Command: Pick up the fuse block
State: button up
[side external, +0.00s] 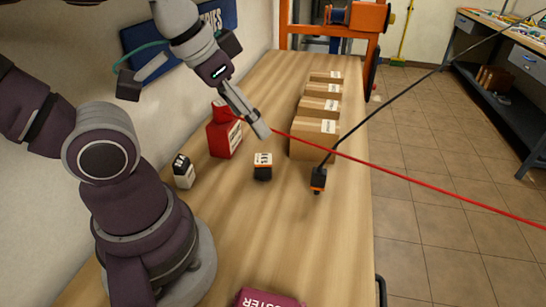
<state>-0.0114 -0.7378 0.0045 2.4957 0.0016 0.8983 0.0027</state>
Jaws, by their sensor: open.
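A small block (263,167) with a white, marked top, black lower part and a touch of orange stands on the wooden table near the middle; it looks like the fuse block, though its label is too small to read. My gripper (262,131) is above and slightly behind it in the picture, pointing down to the right. The fingers are seen nearly edge-on, and nothing shows between them. The gripper is apart from the block. A smaller black-and-white box (184,172) stands to the left, near the wall.
A red container (222,139) stands just left of my gripper. Cardboard boxes (315,138) line the right side. A black-and-orange plug (318,180) on a black cable sits right of the block. A red cable (400,179) crosses the view.

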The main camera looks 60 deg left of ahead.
jog(key=a+f+n+g, duration=0.2)
jog(key=a+f+n, duration=0.15)
jog(key=a, duration=0.25)
jog(key=n+g, duration=0.3)
jog(key=n, duration=0.4)
send_over(184, 173)
jog(key=a, duration=0.2)
jog(key=f, duration=0.6)
jog(key=shift+w+a+f, duration=0.15)
jog(key=shift+w, duration=0.1)
jog(key=shift+g, duration=0.3)
jog(key=f, duration=1)
jog(key=shift+s+f, duration=0.2)
jog(key=shift+f, duration=0.15)
grip_shut()
